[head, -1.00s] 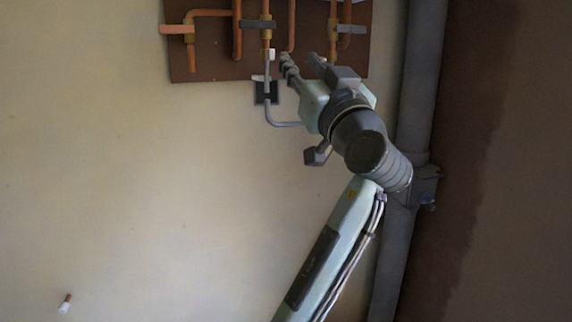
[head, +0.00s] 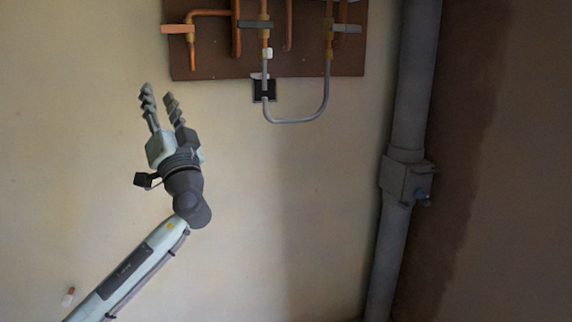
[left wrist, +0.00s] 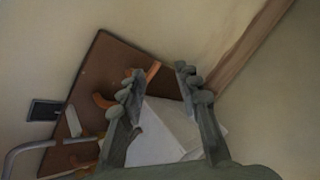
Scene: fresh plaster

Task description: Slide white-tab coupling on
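A small white collar (head: 267,53) sits under the middle valve on the copper pipes, above a short grey pipe (head: 265,70). A small white tab (head: 258,76) sticks out beside that pipe, just above a dark square box (head: 271,90). I cannot tell whether the collar and tab are one coupling. A grey hose (head: 295,121) loops from the right pipe down and back to the box. My left gripper (head: 158,94) is open, pointing up, left of and below the board, apart from the fittings. The left wrist view shows its spread fingers (left wrist: 160,75). My right gripper is not in view.
A brown board (head: 215,68) carries copper pipes and valves (head: 178,29). A thick grey wall pipe (head: 408,130) with a bracket runs at right. A small orange-and-white piece (head: 69,296) is at lower left. A pale shape (left wrist: 160,135) shows behind the fingers. The wall between is clear.

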